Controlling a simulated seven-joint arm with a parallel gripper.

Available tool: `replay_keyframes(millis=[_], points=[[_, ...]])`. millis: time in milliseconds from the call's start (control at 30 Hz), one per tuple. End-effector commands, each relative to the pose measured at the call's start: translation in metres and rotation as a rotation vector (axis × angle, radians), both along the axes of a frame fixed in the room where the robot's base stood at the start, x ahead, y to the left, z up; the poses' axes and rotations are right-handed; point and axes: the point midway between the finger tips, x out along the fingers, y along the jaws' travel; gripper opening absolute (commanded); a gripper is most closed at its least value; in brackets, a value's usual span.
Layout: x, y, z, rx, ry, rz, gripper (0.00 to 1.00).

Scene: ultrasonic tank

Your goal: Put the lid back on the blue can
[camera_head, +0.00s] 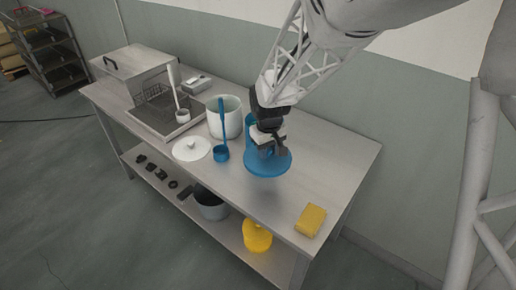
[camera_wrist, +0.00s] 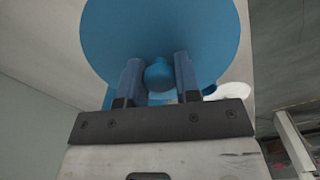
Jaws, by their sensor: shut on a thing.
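The blue lid (camera_head: 267,166) is a wide round disc with a knob, held above the table with a faint shadow below it. My gripper (camera_head: 269,148) is shut on the lid's knob. In the wrist view the knob sits between the two fingers of my gripper (camera_wrist: 158,80), and the underlying lid disc (camera_wrist: 160,28) fills the top of the picture. The blue can (camera_head: 249,121) stands on the table behind my gripper and is mostly hidden by it, so its opening cannot be seen. The lid is in front of the can in the head view.
Left of the can stand a white pot (camera_head: 233,122) and a blue ladle (camera_head: 221,154). A white lid (camera_head: 191,149) lies nearby. The tank (camera_head: 160,128) with a basket is farther left. A yellow sponge (camera_head: 311,220) lies at the front right; the table's right side is clear.

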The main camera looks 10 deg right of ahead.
Motion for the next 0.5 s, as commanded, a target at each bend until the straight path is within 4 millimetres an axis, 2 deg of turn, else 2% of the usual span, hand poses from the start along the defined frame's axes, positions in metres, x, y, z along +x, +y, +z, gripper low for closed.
replay_keyframes(millis=[33,200,500], points=[[0.016,-0.006,0.010,0.000,-0.002,-0.036,0.07],[0.067,-0.017,0.036,0.000,-0.001,-0.096,0.07],[0.145,-0.016,0.061,0.000,-0.001,-0.001,0.07]])
